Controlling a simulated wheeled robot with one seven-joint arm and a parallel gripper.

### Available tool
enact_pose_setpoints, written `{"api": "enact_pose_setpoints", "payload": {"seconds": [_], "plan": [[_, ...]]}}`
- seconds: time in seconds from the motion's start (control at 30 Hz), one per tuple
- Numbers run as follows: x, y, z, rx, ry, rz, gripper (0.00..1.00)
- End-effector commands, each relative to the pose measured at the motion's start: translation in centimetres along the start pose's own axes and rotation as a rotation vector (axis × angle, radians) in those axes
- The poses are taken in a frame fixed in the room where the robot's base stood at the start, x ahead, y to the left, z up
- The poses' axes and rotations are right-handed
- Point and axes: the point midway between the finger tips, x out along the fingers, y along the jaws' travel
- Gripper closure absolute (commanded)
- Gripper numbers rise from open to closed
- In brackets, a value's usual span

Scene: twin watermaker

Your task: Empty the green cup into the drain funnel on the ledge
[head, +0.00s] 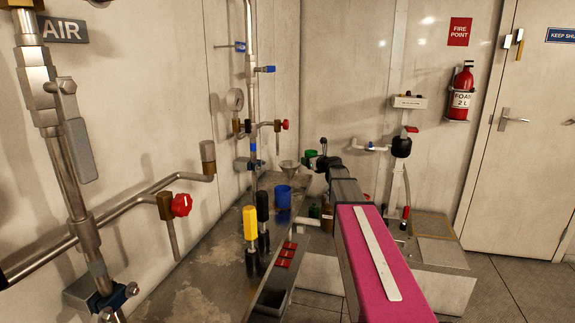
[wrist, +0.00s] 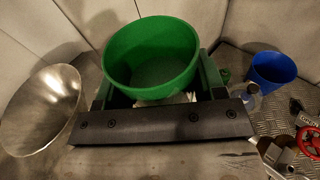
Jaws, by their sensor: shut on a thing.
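My gripper (wrist: 158,95) is shut on the green cup (wrist: 150,60), which shows large at the top middle of the wrist view. The camera looks into its open mouth; I cannot tell whether liquid is inside. In the head view the cup (head: 311,154) is small and partly hidden by my gripper (head: 318,160). The drain funnel (wrist: 38,108), a wide metal cone, is left of the cup in the wrist view, apart from it. In the head view the funnel (head: 289,166) stands near the back wall, just left of and below the cup.
A blue cup (head: 283,196) stands on the ledge (head: 195,290) in front of the funnel; it also shows at right in the wrist view (wrist: 272,70). Yellow-handled (head: 250,225) and black-handled tools stand nearer. Pipes with a red valve (head: 181,205) line the left wall.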

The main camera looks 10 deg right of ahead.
Motion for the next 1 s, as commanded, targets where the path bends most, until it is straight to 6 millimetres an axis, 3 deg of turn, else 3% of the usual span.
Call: {"api": "enact_pose_setpoints", "payload": {"seconds": [0.37,0.73,1.0], "plan": [[-0.1,0.2,0.1,-0.023,-0.003,-0.006,0.61],[-0.3,1.2,0.6,-0.179,-0.02,-0.031,0.61],[-0.8,2.1,3.6,-0.313,-0.035,-0.053,0.61]]}}
